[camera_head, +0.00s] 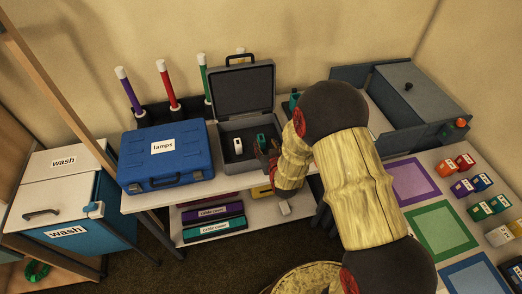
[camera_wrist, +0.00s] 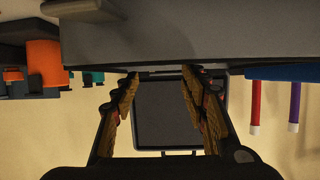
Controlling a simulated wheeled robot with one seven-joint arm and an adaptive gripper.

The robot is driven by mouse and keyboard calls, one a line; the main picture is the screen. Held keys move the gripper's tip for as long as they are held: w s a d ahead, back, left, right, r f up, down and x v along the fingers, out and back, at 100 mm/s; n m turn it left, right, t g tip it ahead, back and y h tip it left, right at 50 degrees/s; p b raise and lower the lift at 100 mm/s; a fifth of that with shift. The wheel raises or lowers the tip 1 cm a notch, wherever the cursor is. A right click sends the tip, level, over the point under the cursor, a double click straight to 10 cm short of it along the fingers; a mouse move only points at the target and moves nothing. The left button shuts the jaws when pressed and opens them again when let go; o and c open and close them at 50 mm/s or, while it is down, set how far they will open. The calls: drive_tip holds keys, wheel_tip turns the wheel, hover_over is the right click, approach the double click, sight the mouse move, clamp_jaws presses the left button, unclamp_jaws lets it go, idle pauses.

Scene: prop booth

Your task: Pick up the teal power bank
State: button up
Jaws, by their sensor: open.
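A small teal item (camera_head: 261,139), which looks like the teal power bank, is in the right part of the open grey case (camera_head: 222,131) in the head view. A white item (camera_head: 238,146) lies to its left in the same case. My gripper (camera_head: 266,156) is at the case's front right corner, close to the teal item, partly covering that side. In the wrist view my gripper (camera_wrist: 161,74) has its two fingers spread with nothing between them. The dark case lid (camera_wrist: 165,112) shows beyond them. I cannot make out the power bank in the wrist view.
A blue "lamps" case (camera_head: 166,157) stands left of the grey case. Upright purple, red and green tubes (camera_head: 166,84) are behind. A grey lidded box (camera_head: 420,90) stands at the right. Coloured mats (camera_head: 441,230) and small boxes lie at the right front.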

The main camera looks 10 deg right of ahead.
sight(261, 138)
drive_tip(key=x, duration=0.2)
drive_tip(key=b+x, duration=0.1)
drive_tip(key=x, duration=0.4)
drive_tip(key=shift+w+a+f+b, duration=0.1)
drive_tip(key=shift+w+f+b, duration=0.25)
drive_tip(key=shift+f, duration=0.1)
drive_tip(key=c, duration=0.4)
drive_tip(key=c, duration=0.7)
drive_tip(key=shift+r, duration=0.1)
clamp_jaws()
